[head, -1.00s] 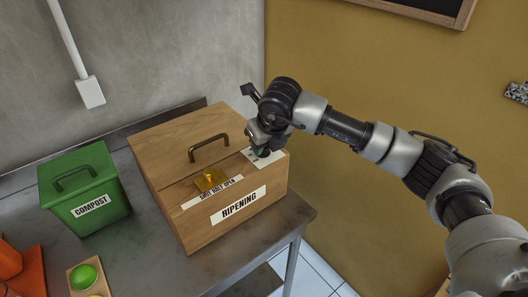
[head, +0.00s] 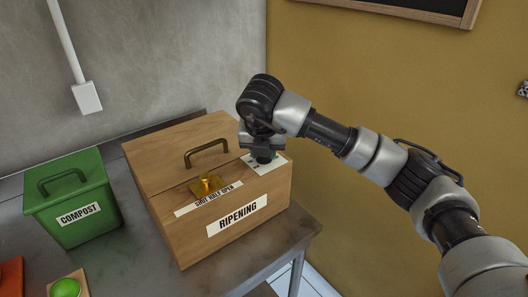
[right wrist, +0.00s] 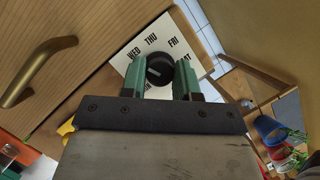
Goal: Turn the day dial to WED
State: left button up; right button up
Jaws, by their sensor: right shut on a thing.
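The black day dial (right wrist: 158,70) sits on a white card (right wrist: 194,58) on top of the wooden ripening box (head: 165,215). In the right wrist view the card reads WED, THU, FRI and SAT around the dial; other labels are covered. A pale mark shows on the dial, but I cannot tell which day it points to. My right gripper (right wrist: 161,80) points down with its green pads on either side of the dial, shut on it. In the head view the right gripper (head: 264,158) hides the dial. My left gripper is not in view.
A yellow wall (head: 400,80) rises behind.

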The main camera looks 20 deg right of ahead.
jog(key=shift+r, duration=0.1)
dwell(0.3)
jog(key=o, duration=0.9)
jog(key=b+v, duration=0.1)
jog(key=v, duration=0.9)
jog(key=shift+s+r, duration=0.2)
jog(key=shift+r, duration=0.1)
jog(key=shift+f, duration=0.1)
